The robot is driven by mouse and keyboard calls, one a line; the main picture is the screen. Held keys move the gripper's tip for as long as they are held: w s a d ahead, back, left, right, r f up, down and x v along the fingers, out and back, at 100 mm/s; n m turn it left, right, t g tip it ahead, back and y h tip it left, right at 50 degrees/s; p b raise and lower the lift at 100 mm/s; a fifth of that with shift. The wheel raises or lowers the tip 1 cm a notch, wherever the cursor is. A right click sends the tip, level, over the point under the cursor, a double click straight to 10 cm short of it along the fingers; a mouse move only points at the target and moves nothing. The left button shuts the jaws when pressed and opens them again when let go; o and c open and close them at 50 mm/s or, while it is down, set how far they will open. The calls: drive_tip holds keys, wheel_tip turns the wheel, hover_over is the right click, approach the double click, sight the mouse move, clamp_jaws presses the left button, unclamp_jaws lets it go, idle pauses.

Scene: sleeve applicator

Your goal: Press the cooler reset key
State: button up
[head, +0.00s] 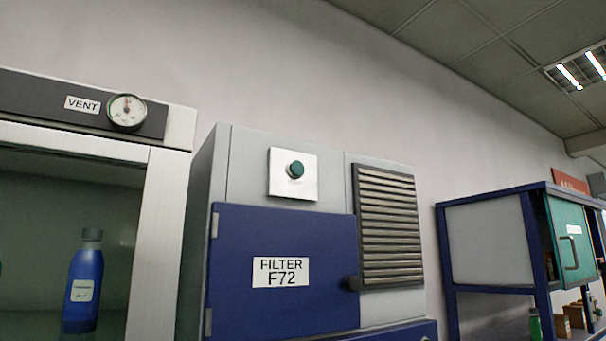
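A round dark green push button (296,170) sits on a square white plate (279,184) on the upper front of a grey and blue cabinet. The small marking under the button is too small to read, so I cannot tell if it is the cooler reset key. My gripper is not in view.
A louvred vent (388,225) and a dark door knob (352,284) are right of the button. At left stands a glass-fronted unit with a VENT label (82,105), a gauge (127,111) and a blue bottle (84,285). A blue-framed unit (490,245) stands at right.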

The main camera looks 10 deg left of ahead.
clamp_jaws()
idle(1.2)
